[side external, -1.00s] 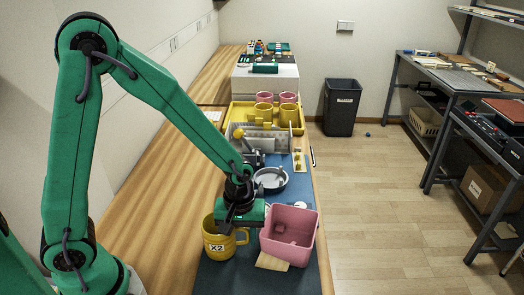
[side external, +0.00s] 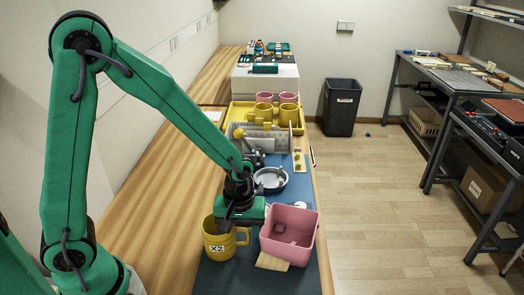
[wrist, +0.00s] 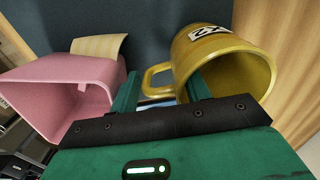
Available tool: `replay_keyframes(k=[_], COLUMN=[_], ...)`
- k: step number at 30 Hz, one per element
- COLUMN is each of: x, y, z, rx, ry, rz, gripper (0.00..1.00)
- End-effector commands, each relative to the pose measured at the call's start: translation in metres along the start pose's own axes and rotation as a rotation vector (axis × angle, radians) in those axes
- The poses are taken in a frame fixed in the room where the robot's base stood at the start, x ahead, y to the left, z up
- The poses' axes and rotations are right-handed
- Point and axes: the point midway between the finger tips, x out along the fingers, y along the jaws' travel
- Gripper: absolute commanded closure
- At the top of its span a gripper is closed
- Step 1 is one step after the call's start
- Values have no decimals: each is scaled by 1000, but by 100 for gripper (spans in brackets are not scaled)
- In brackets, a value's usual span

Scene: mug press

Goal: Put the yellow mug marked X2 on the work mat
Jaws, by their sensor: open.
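The yellow mug marked X2 (side external: 217,246) stands upright at the near left of the bench, by the left edge of the dark blue mat (side external: 312,277). In the wrist view the mug (wrist: 220,65) is at the upper right, with its handle (wrist: 155,78) pointing left. My gripper (wrist: 163,90) is open and empty. In the wrist view the handle shows between the two fingers, and the right finger overlaps the mug's near side. I cannot tell whether they touch.
A pink open bin (side external: 289,242) stands close to the right of the mug, with a tan card (side external: 272,262) before it. Behind are a round grey pan (side external: 270,180), a grey rack (side external: 262,143) and a yellow tray (side external: 239,117) with pink and yellow mugs.

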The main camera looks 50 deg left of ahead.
Motion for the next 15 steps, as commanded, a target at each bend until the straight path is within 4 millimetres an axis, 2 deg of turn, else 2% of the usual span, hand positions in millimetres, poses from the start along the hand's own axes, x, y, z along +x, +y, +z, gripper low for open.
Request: replay_keyframes(k=[8, 15], x=[-33, -70], y=[1, 1], z=[-1, 0], rx=[0, 0], ry=[3, 3], rz=[5, 5], gripper=[53, 53])
